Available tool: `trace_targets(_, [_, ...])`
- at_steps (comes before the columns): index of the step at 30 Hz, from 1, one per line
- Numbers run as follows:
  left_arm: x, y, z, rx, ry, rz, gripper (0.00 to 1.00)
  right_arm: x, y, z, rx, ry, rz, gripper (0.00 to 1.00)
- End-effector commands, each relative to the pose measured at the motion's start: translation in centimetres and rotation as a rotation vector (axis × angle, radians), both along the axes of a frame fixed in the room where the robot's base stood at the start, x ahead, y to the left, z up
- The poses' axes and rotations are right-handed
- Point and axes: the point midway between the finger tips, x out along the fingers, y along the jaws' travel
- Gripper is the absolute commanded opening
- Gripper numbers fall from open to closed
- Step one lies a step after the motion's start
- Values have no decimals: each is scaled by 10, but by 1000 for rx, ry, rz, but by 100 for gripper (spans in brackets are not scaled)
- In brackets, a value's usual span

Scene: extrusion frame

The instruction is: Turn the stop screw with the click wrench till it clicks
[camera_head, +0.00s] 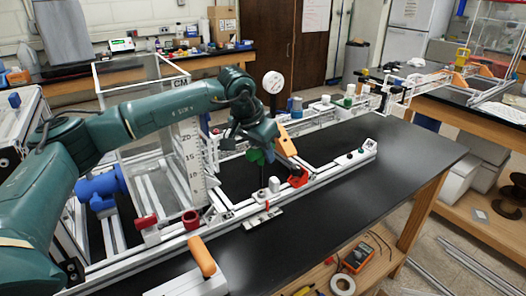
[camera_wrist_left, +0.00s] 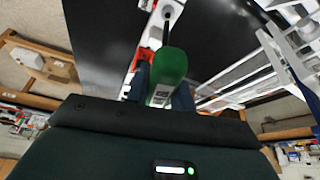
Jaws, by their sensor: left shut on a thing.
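The click wrench (camera_wrist_left: 168,75) has a green handle and a thin dark shaft. In the head view its green handle (camera_head: 257,156) shows below my left gripper (camera_head: 260,146). In the left wrist view the left gripper (camera_wrist_left: 162,90) is shut on the handle, a dark blue finger on each side. The shaft runs away from the handle toward a white fitting (camera_wrist_left: 168,12) on the rail. The stop screw itself is too small to make out, and I cannot tell whether the wrench tip is seated in it. My right gripper is in neither view.
The white extrusion frame (camera_head: 325,177) lies on the black table. A red part (camera_head: 298,178) and an orange lever (camera_head: 286,140) are close beside the gripper. A round dial (camera_head: 273,82) stands behind. The black tabletop (camera_head: 390,190) at right is clear.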

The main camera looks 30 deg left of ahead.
Motion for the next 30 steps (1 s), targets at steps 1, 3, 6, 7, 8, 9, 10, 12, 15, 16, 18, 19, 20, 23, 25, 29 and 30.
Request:
trace_targets(1, [0,0,1,-1,-2,0,0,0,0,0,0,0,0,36])
trace_targets(3, [0,0,3,-1,-2,0,0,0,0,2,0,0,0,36])
trace_targets(6, [0,0,10,-1,-2,0,0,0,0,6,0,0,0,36])
trace_targets(7, [0,0,12,-1,-2,0,0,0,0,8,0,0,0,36])
trace_targets(8, [0,0,14,-1,-2,0,0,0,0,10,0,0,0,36])
trace_targets(9, [0,0,18,-1,-2,0,0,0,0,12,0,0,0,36])
trace_targets(10, [0,0,20,-1,-2,0,0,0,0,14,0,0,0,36])
trace_targets(12, [0,0,26,-1,-2,0,0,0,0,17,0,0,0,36])
trace_targets(15, [0,0,31,-1,-2,0,0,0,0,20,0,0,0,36])
trace_targets(16, [0,0,31,-1,-2,0,0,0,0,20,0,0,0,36])
trace_targets(18, [0,0,31,-1,-2,0,0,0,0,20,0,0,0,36])
trace_targets(19, [0,0,31,-1,-2,0,0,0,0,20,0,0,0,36])
trace_targets(20, [0,0,31,-1,-2,0,0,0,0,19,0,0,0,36])
trace_targets(23, [0,0,31,-1,-2,0,0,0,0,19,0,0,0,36])
trace_targets(25, [0,0,31,-1,-2,0,0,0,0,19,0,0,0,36])
trace_targets(29, [0,0,31,-1,-2,0,0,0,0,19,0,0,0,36])
trace_targets(30, [0,0,31,-1,-2,1,0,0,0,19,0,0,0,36])
